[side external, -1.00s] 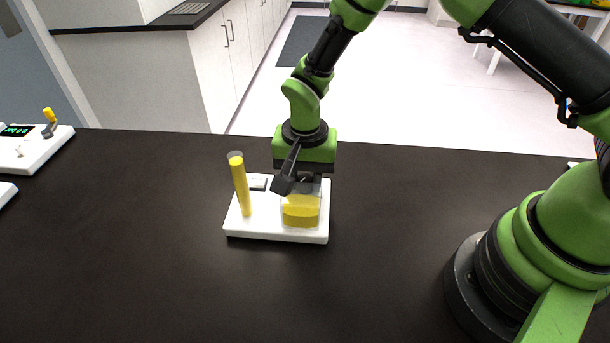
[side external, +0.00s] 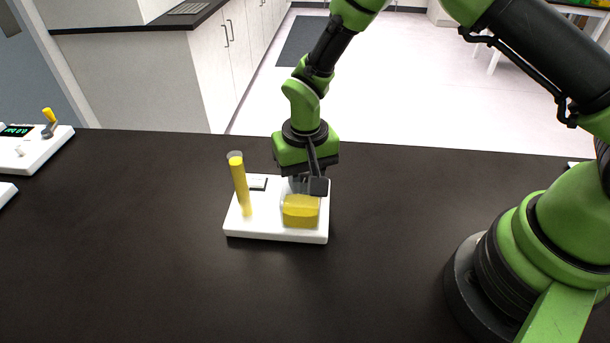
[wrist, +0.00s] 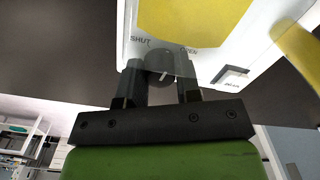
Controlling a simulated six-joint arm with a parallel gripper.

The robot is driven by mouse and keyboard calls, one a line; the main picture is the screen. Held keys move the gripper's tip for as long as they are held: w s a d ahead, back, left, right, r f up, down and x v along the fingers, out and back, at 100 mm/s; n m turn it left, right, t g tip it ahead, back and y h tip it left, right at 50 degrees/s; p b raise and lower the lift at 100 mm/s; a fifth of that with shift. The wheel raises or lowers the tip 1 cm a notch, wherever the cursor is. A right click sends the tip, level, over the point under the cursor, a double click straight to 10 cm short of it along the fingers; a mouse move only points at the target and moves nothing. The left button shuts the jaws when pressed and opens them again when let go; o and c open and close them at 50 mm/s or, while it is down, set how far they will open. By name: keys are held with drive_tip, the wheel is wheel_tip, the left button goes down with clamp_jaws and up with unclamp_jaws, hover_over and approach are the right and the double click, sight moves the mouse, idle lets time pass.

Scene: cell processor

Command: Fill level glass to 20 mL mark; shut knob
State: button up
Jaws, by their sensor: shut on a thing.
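The level glass (side external: 240,187) is a slim upright tube on the left of a white base (side external: 262,228). Yellow liquid fills it to near its top; its scale marks cannot be read. A clear tank (side external: 300,212) holding yellow liquid stands on the right of the base. My gripper (side external: 312,186) is low at the back of the tank, shut on the knob. In the wrist view, the grey round knob (wrist: 160,62) sits between the fingers of my gripper (wrist: 160,84), with "SHUT" printed on its left and "OPEN" on its right. The knob is hidden in the side view.
A small raised block (side external: 257,183) lies on the base between tube and tank. Another white device (side external: 35,148) with a green display and a yellow-tipped lever stands at the far left. The dark bench (side external: 150,240) around the base is clear.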

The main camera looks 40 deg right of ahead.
sight(306, 178)
drive_tip(key=n, duration=0.5)
drive_tip(key=shift+n, duration=0.3)
drive_tip(key=n, duration=0.5)
idle(0.4)
drive_tip(key=o, duration=0.9)
drive_tip(key=shift+d+r, duration=0.1)
drive_tip(key=shift+r, duration=3.95)
drive_tip(key=shift+r, duration=0.1)
